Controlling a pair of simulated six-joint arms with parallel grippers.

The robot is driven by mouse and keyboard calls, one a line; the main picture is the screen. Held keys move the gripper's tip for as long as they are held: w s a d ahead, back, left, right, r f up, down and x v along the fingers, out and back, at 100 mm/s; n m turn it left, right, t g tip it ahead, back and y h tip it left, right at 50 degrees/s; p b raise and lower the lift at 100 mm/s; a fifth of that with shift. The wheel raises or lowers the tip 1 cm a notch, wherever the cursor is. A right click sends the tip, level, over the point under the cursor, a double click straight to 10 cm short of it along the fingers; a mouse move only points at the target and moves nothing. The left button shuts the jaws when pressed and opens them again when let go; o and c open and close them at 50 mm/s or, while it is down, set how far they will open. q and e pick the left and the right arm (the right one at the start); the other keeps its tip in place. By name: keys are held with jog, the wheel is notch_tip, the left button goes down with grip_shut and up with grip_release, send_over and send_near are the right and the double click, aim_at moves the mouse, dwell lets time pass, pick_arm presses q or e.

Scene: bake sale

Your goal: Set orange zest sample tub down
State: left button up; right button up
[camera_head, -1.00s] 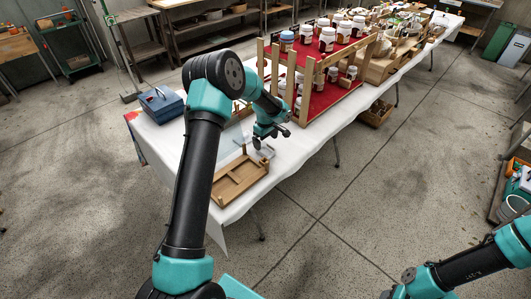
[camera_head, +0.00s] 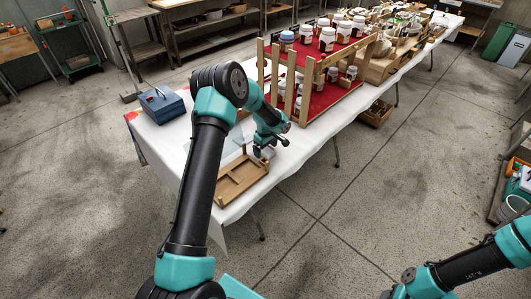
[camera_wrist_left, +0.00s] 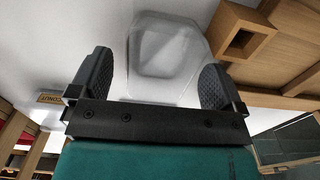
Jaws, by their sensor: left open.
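A clear, pale sample tub (camera_wrist_left: 165,52) rests on the white tablecloth, seen between the fingers in the left wrist view. No label shows on it, so its flavour cannot be told. My left gripper (camera_wrist_left: 155,78) is open, with one dark finger on each side of the tub and a gap at least on the left. In the head view my left gripper (camera_head: 264,152) is low over the table near its front edge and mostly hides the tub. My right gripper is out of view.
A wooden tray (camera_head: 228,196) with compartments lies beside the tub. A wooden rack (camera_head: 296,106) with red shelves of jars stands behind. A blue box (camera_head: 162,105) sits at the table's left end. A small tag (camera_wrist_left: 50,98) shows in the wrist view.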

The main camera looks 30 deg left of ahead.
aim_at(266, 153)
pick_arm(q)
jog(key=shift+c, duration=0.3)
jog(key=c, duration=0.9)
jog(key=shift+r, duration=0.15)
jog(key=shift+c, duration=0.2)
notch_tip(266, 153, up, 10)
